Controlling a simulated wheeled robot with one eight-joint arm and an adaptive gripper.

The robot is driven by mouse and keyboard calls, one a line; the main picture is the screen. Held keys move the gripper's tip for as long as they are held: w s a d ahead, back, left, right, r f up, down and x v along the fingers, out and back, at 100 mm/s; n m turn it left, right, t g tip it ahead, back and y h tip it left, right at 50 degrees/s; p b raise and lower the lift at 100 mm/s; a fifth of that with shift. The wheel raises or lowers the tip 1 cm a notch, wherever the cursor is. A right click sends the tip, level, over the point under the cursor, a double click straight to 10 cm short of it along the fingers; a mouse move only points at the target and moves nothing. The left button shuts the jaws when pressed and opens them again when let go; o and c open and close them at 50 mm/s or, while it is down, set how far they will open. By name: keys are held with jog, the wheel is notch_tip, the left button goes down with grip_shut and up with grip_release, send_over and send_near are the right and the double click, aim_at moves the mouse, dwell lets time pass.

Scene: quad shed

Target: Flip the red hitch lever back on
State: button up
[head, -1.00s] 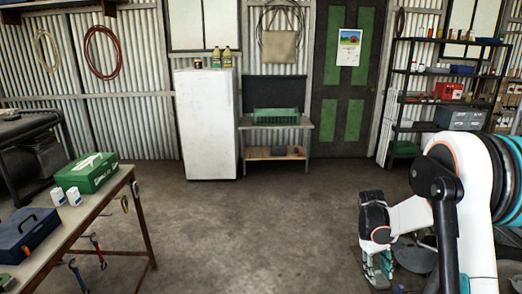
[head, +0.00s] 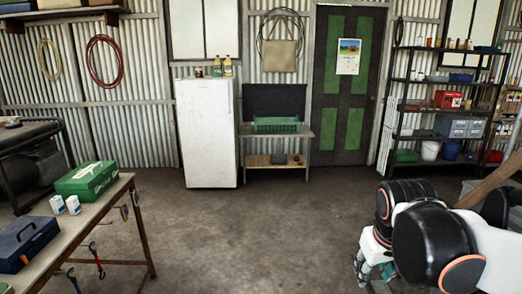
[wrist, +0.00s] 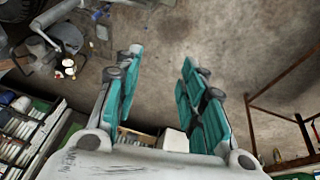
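I cannot make out a red hitch lever in either view. My gripper (wrist: 158,95) is open in the wrist view. Its two teal-padded fingers stand well apart, with bare concrete floor between and beyond them and nothing held. In the head view my gripper (head: 374,270) is low at the right, partly hidden by my own arm, and points down toward the floor.
A workbench (head: 112,194) with a green box (head: 86,180) and a blue toolbox (head: 27,241) stands at the left. A white fridge (head: 208,134) and a low table (head: 307,146) line the back wall. Shelving (head: 398,103) stands back right. The middle floor is clear.

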jog(key=s+a+m+t+y, duration=0.1)
jog(key=s+a+t, duration=0.2)
jog(key=s, duration=0.7)
jog(key=shift+s+a, duration=0.3)
jog(key=shift+a, duration=0.7)
jog(key=shift+r, duration=0.1)
